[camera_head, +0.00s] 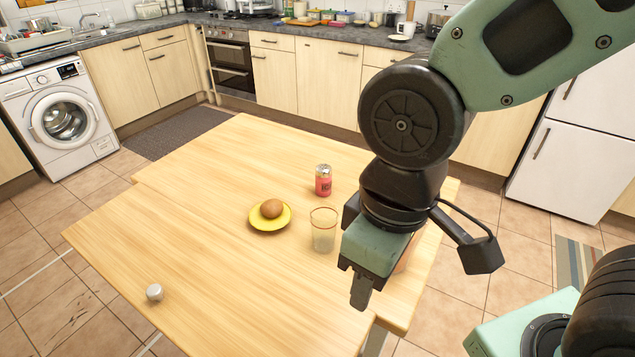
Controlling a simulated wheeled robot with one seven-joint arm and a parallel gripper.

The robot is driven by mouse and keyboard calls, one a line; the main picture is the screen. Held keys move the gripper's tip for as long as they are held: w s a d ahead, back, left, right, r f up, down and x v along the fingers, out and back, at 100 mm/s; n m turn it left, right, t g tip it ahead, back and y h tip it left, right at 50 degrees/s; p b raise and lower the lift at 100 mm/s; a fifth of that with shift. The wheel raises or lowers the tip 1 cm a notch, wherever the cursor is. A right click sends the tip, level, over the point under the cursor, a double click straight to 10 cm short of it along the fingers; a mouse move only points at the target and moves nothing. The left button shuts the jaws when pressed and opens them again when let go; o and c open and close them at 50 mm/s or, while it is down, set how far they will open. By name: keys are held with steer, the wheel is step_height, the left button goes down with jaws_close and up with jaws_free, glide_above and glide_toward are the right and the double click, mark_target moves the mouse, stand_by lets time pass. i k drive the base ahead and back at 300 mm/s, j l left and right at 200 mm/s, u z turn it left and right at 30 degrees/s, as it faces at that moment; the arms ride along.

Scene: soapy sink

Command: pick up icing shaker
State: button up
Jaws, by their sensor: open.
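A small silvery-grey cylinder (154,292) stands alone near the left front edge of the wooden table (190,230). It may be the icing shaker, but it is too small to tell. A pink-red can-shaped container (323,181) with a silver top stands upright further back. My gripper (362,292) is over the right part of the table, pointing down, right of the clear glass and far from the silvery cylinder. It is open. One finger shows clearly, the other is largely hidden, and I see nothing held.
A yellow plate (284,219) bears a round brown item (271,208). A clear glass (323,235) with a reddish rim stands close to my gripper. An orange-brown thing (404,262) is mostly hidden behind my gripper. The table's left and front are largely clear.

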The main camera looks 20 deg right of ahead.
mark_target(323, 172)
steer(key=i+l+u, duration=0.1)
steer(key=l+u, duration=0.5)
steer(key=u, duration=0.15)
steer(key=i+l+u, duration=0.1)
steer(key=l+u, duration=0.65)
steer(key=k+j, duration=0.05)
steer(key=j, duration=0.05)
